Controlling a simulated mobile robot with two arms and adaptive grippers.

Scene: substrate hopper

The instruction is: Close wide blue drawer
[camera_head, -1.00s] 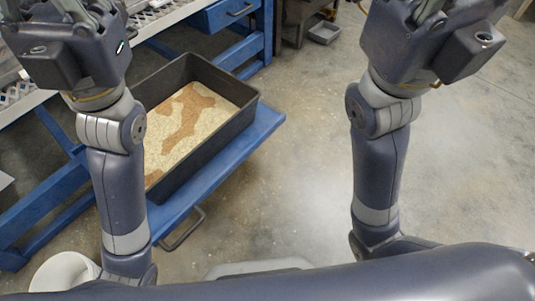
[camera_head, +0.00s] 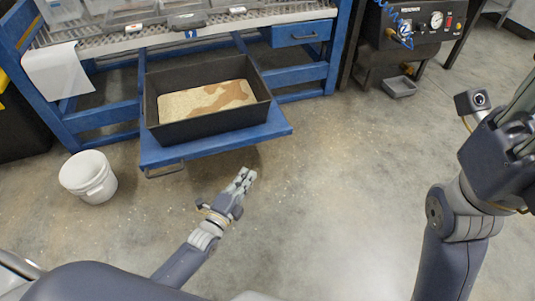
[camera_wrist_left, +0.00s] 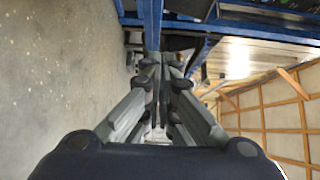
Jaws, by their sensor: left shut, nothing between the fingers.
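The wide blue drawer (camera_head: 225,146) is pulled out low from the blue workbench in the head view. A black bin (camera_head: 215,130) with tan and brown granular material sits on it. The drawer's grey handle (camera_head: 165,171) is on its front face, toward the left end. My left gripper (camera_head: 244,180) is in front of the drawer, over the floor, apart from it, with its fingers shut and empty. In the left wrist view the shut fingers (camera_wrist_left: 160,75) point toward blue framework. My right gripper (camera_head: 516,135) is at the right edge, partly cut off; its fingers do not show clearly.
A white bucket (camera_head: 89,177) stands on the floor left of the drawer. A small blue drawer (camera_head: 300,33) is in the bench above. A grey tray (camera_head: 398,87) lies on the floor near a black machine (camera_head: 420,25). The floor right of the drawer is clear.

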